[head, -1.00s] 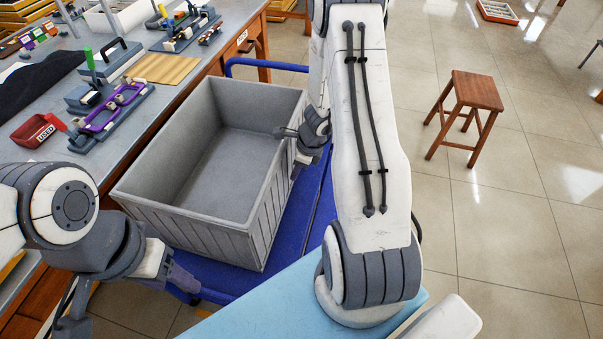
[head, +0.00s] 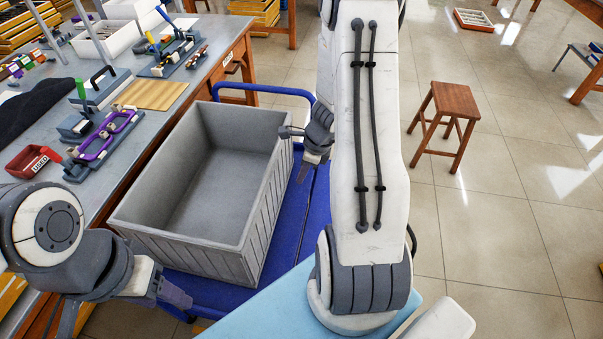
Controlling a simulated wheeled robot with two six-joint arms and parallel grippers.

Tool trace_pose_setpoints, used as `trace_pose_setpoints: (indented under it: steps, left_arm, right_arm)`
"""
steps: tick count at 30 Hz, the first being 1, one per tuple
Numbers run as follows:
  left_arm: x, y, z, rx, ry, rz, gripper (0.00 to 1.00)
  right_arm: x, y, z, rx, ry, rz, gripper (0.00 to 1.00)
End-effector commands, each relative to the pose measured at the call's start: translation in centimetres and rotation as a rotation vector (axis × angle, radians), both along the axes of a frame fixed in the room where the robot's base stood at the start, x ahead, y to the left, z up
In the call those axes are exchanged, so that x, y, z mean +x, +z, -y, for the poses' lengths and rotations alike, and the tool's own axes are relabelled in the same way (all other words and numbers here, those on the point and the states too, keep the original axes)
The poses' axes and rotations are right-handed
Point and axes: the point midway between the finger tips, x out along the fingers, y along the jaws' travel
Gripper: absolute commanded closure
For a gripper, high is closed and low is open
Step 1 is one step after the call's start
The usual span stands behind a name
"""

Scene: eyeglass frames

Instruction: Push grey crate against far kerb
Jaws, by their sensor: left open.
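The grey crate (head: 252,238) is open-topped, looks empty, and stands upright on a blue cart deck (head: 303,212). My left gripper (head: 183,298) is open, low in front of the crate's near wall; whether it touches is unclear. My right gripper (head: 302,170) is just outside the crate's right wall towards the far end, seemingly apart from it. Its fingers point down and their gap cannot be made out. The far kerb is not clearly visible, as the crate hides much of the deck's far side.
A blue cart rail (head: 262,88) rises beyond the crate. A workbench (head: 160,128) with eyeglass fixtures and a red bin (head: 33,160) runs close along the crate's left. A wooden stool (head: 447,118) stands on open tiled floor at right.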

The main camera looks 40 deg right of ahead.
Motion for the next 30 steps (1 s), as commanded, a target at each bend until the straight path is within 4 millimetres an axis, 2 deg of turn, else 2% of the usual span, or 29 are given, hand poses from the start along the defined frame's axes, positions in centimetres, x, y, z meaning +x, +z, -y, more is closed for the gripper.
trace_pose_setpoints:
  steps: [1, 3, 5, 8, 11, 12, 15, 18, 21, 24, 27, 30]
  left_arm:
    - [0.0, 0.0, 0.0, 0.000, 0.000, 0.000, 0.43]
    - [0.0, 0.0, 0.0, 0.000, 0.000, 0.000, 0.43]
    - [0.0, 0.0, 0.0, 0.000, 0.000, 0.000, 0.43]
    - [0.0, 0.0, 0.0, 0.000, 0.000, 0.000, 0.43]
    - [0.0, 0.0, 0.0, 0.000, 0.000, 0.000, 0.43]
    - [0.0, 0.0, 0.0, 0.000, 0.000, 0.000, 0.43]
    - [0.0, 0.0, 0.0, 0.000, 0.000, 0.000, 0.43]
    - [0.0, 0.0, 0.0, 0.000, 0.000, 0.000, 0.43]
    - [0.0, 0.0, 0.0, 0.000, 0.000, 0.000, 0.43]
    - [0.0, 0.0, 0.0, 0.000, 0.000, 0.000, 0.43]
    - [0.0, 0.0, 0.0, 0.000, 0.000, 0.000, 0.43]
    - [0.0, 0.0, 0.0, 0.000, 0.000, 0.000, 0.43]
  right_arm:
    - [0.0, 0.1, -0.2, -0.004, 0.017, 0.002, 0.69]
    - [0.1, 0.8, -1.0, -0.025, 0.102, 0.012, 0.50]
    - [0.3, 1.9, -2.3, -0.062, 0.258, 0.031, 0.50]
    - [0.0, 4.8, -6.0, -0.170, 0.702, 0.081, 0.50]
    - [-1.2, 8.2, -10.6, -0.323, 1.317, 0.148, 0.50]
    - [-2.0, 9.6, -12.4, -0.389, 1.582, 0.176, 0.50]
    - [-4.4, 12.4, -16.9, -0.521, 2.175, 0.236, 0.50]
    - [-7.2, 14.4, -21.2, -0.548, 2.534, 0.284, 0.50]
    - [-10.6, 15.8, -24.8, -0.494, 2.725, 0.326, 0.50]
    - [-13.8, 17.0, -27.2, -0.428, 2.856, 0.358, 0.50]
    - [-16.2, 17.8, -28.5, -0.376, 2.947, 0.377, 0.50]
    - [-17.7, 18.2, -28.9, -0.344, 3.000, 0.386, 0.50]
